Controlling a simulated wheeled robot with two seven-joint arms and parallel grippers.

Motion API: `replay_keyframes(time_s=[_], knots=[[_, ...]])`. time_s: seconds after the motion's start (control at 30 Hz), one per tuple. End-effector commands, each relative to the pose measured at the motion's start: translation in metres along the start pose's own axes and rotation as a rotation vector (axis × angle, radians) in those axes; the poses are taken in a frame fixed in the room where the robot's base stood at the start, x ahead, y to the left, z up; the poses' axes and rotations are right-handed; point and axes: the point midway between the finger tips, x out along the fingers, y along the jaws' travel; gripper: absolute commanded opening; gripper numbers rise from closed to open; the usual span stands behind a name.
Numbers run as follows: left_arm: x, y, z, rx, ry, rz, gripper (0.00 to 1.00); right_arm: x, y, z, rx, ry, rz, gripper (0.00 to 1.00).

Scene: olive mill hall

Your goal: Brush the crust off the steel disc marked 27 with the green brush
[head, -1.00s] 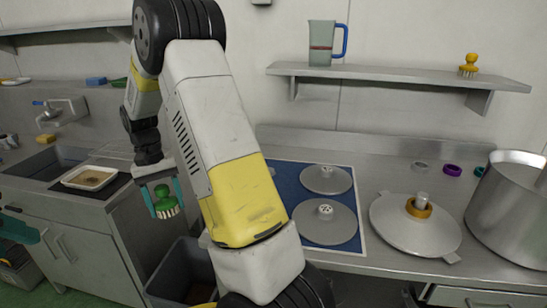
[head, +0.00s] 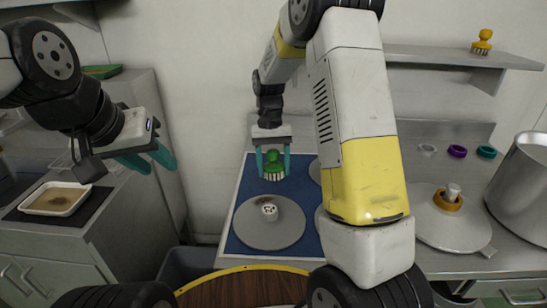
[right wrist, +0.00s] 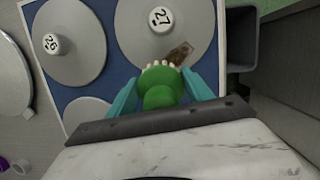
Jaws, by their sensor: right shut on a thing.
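The steel disc marked 27 (right wrist: 203,28) lies on a blue mat; it also shows in the head view (head: 270,236), where its knob's number is hard to read. A brown crust patch (right wrist: 180,52) sits on it beside the knob and shows in the head view behind the knob (head: 263,200). My right gripper (head: 273,172) is shut on the green brush (head: 274,163), bristles down, over the disc's far side. In the right wrist view the brush (right wrist: 160,88) has its bristles close to the crust; contact cannot be told. My left gripper (head: 162,168) is open and empty at the left.
Disc 26 (right wrist: 72,50) lies beside disc 27, and another disc (right wrist: 88,112) is partly hidden. A large lid (head: 445,228) and a pot (head: 522,185) stand at the right. A tray (head: 55,199) is at the left. A yellow brush (head: 482,42) stands on the shelf.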

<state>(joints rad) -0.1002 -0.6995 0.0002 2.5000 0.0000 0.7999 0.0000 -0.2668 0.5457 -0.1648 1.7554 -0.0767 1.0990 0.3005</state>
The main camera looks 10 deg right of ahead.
Motion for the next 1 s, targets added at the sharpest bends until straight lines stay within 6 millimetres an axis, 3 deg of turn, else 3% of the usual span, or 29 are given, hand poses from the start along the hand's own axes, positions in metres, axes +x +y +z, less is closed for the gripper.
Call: replay_keyframes(time_s=[0.5, 1.0], knots=[[0.000, 0.000, 0.000, 0.000, 0.000, 0.000, 0.36, 0.048, 0.000, 0.000, 0.001, -0.002, 0.001, 0.27], [0.000, 0.000, 0.000, 0.000, 0.000, 0.000, 0.36, 0.054, 0.000, 0.000, 0.000, -0.001, 0.000, 0.27]])
